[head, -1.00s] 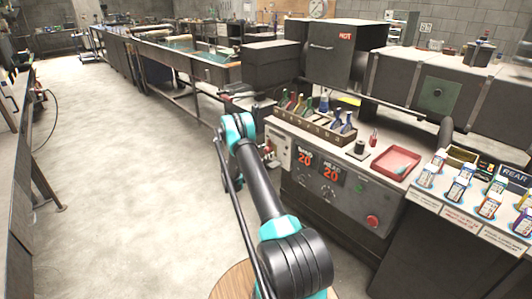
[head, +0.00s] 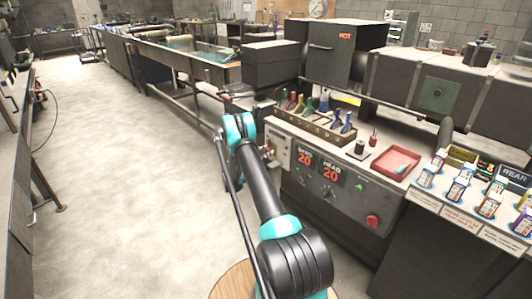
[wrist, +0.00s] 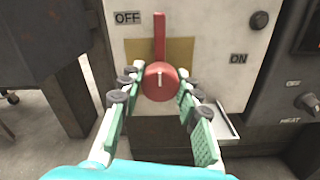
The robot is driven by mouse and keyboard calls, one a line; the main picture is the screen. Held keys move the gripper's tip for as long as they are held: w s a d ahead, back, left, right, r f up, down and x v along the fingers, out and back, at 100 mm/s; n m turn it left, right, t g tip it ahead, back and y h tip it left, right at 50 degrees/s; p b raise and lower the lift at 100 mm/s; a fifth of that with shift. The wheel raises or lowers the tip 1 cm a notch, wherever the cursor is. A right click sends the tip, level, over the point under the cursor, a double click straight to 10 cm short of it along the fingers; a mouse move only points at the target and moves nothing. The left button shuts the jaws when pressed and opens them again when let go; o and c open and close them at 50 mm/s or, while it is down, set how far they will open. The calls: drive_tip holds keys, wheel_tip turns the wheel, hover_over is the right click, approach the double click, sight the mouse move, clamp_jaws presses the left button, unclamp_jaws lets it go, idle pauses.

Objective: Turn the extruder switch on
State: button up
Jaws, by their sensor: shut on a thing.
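The extruder switch (wrist: 159,82) is a red rotary knob with a long lever on a white panel (wrist: 201,22). Its lever points straight up, just right of the OFF label (wrist: 127,18). The ON label (wrist: 238,59) is to the right. My gripper (wrist: 158,82) is shut on the switch, with one finger on each side of the round red hub. In the head view the white panel (head: 282,150) shows at the left end of the extruder console, and my arm hides part of the area around the switch.
Right of the panel, the console (head: 335,203) carries orange number displays (head: 328,174). A black HEAT knob (wrist: 307,102) is close by on the right. A red tray (head: 396,163) and a rack of coloured tools (head: 312,124) stand on top. The floor at left is clear.

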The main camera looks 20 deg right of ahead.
drive_tip(key=m, duration=1.4)
drive_tip(key=shift+m, duration=1.8)
drive_tip(key=shift+s, duration=0.1)
drive_tip(key=o, duration=1.2)
drive_tip(key=shift+c, duration=0.2)
drive_tip(key=shift+a, duration=0.15)
